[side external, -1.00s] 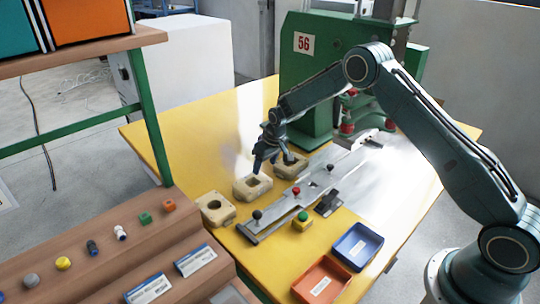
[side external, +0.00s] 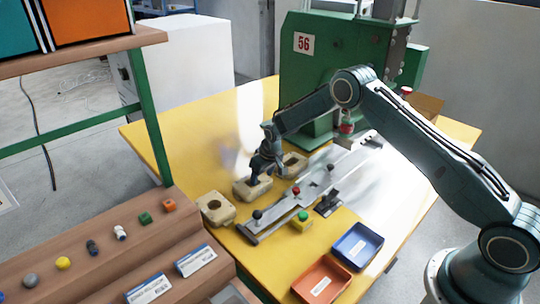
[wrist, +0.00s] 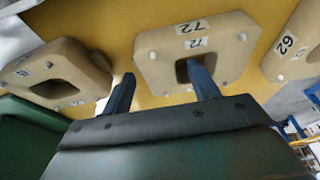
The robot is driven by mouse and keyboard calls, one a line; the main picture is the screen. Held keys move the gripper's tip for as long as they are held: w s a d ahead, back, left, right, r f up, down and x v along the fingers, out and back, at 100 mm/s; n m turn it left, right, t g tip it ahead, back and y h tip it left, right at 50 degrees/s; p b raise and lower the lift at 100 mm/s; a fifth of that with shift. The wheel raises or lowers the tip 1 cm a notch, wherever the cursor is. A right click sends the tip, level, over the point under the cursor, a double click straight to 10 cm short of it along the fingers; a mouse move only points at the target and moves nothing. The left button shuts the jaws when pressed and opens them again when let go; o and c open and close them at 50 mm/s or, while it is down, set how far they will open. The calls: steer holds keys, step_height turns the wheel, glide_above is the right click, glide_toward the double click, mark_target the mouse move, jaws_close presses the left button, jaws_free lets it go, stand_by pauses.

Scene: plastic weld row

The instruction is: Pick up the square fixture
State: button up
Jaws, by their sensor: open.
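The square fixture, a beige block with a squarish opening and the label 72, is the middle one of three blocks on the yellow table in the side view (side external: 243,190). It fills the upper middle of the wrist view (wrist: 228,60). My gripper (side external: 261,176) is open and low at this block, pointing down. In the wrist view my gripper (wrist: 161,74) has one finger over or in the opening and the other outside the block's left side, with a wall between them. Whether either finger touches it I cannot tell.
Similar blocks flank it: one with a round hole (side external: 214,209) and one nearer the green press (side external: 296,164). A metal rail with knobs (side external: 270,222) lies close in front. Blue (side external: 358,246) and orange (side external: 321,281) trays stand at the table's front.

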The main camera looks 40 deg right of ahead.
steer(key=shift+f, duration=0.1)
stand_by(0.4)
steer(key=c, duration=1.2)
steer(key=shift+w, duration=0.1)
step_height(320, 180, up, 20)
stand_by(0.6)
